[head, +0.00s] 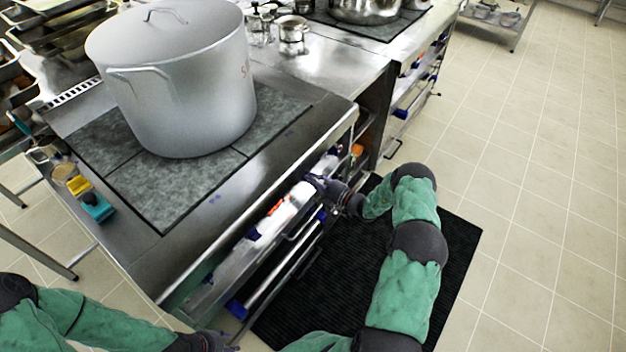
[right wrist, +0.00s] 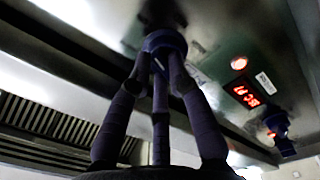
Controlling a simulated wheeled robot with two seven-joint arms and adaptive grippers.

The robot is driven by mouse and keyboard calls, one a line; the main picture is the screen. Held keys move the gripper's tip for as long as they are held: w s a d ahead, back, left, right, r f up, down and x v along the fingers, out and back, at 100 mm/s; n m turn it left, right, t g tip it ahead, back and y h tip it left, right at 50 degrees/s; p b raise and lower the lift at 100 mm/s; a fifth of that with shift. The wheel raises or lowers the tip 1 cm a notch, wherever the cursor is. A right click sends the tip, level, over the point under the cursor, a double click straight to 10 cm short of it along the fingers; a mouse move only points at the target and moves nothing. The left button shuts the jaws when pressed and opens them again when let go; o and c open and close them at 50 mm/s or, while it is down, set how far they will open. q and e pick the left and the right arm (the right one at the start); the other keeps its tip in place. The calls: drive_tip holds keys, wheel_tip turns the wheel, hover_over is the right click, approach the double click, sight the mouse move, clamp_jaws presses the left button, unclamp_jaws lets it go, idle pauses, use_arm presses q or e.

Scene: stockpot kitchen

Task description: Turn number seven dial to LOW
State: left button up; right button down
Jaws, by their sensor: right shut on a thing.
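My right gripper (head: 322,184) reaches the front panel (head: 275,216) of the stove from the right in the head view. In the right wrist view its fingers (right wrist: 160,62) are closed around a dark blue dial (right wrist: 165,41) on the steel panel. A small label beside this dial is too blurred to read, so I cannot tell its number or setting. A second blue dial (right wrist: 277,123) sits at the right, apart from the fingers. My left gripper (head: 215,342) is low in the head view near the front corner of the stove; its fingers are unclear.
A large grey stockpot (head: 185,85) stands on the dark cooktop (head: 180,195). A black mat (head: 455,245) lies on the floor. The tiled floor (head: 545,200) at right is clear.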

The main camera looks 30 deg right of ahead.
drive_tip(key=shift+f, duration=0.1)
idle(0.5)
drive_tip(key=c, duration=1.2)
unclamp_jaws()
drive_tip(key=shift+o, duration=0.2)
drive_tip(key=v, duration=1.2)
drive_tip(key=shift+a, duration=0.1)
